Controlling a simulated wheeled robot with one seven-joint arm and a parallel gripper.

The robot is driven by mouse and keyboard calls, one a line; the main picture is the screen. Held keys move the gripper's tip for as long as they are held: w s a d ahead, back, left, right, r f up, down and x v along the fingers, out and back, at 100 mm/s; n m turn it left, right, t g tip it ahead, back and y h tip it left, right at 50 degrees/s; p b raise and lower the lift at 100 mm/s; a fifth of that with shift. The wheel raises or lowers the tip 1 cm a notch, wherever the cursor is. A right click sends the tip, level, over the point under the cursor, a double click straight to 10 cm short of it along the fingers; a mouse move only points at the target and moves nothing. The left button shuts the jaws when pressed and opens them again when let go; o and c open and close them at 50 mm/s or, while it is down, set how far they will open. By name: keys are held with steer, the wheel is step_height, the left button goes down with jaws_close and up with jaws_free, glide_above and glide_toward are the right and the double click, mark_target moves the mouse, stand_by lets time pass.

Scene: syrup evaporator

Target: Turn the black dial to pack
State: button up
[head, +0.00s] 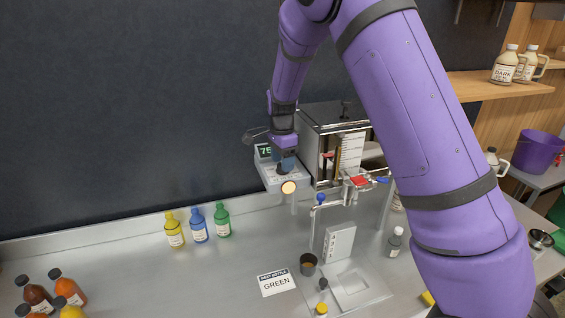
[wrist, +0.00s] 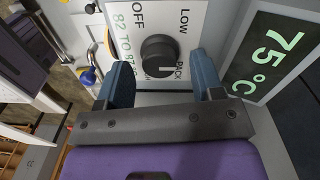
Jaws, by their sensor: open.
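The black dial (wrist: 159,56) is round and sits on a white panel face (wrist: 135,20) in the wrist view. OFF, LOW, PACK and "82 TO 87" are printed around it. PACK is partly covered, and I cannot tell for sure where the dial points. My gripper (wrist: 161,66) is open, with one blue finger on each side of the dial and gaps between. I cannot tell how deep the fingertips reach. In the head view my gripper (head: 286,166) is at the control box (head: 270,178) and hides the dial.
A display (wrist: 270,58) beside the dial reads 75°C. The steel evaporator (head: 312,118) stands close to the right, with red- and blue-handled valves (head: 361,181). Yellow, blue and green bottles (head: 198,225) stand on the counter to the left. A white card (head: 276,282) reads GREEN.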

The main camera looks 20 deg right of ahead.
step_height(320, 180, up, 10)
steer(key=shift+w, duration=0.15)
stand_by(0.6)
